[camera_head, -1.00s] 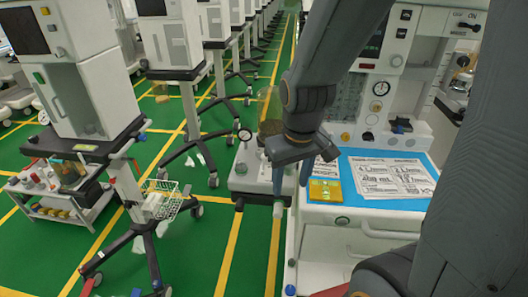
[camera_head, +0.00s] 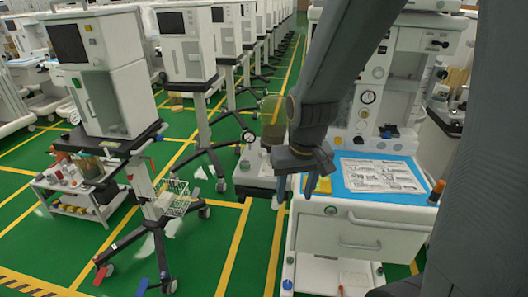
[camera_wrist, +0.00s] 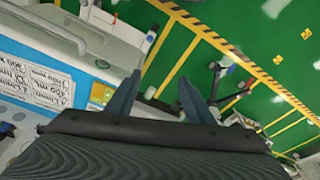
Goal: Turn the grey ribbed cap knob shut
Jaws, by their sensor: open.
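I cannot pick out the grey ribbed cap knob for certain in either view. A grey unit (camera_head: 255,172) with a pressure gauge and an amber cylinder (camera_head: 271,110) stands left of the white anaesthesia cart (camera_head: 350,228), partly hidden behind my arm. My gripper (camera_head: 296,185) points down in front of the cart's left end, fingers apart, with nothing seen between them. In the wrist view, its two fingers (camera_wrist: 160,84) are spread over green floor beside the cart.
A blue mat (camera_head: 412,194) with printed sheets and a yellow item (camera_head: 323,185) lies on the cart top. An orange-capped item (camera_head: 437,192) stands at its right end. A wheeled stand with a wire basket (camera_head: 173,198) is at left.

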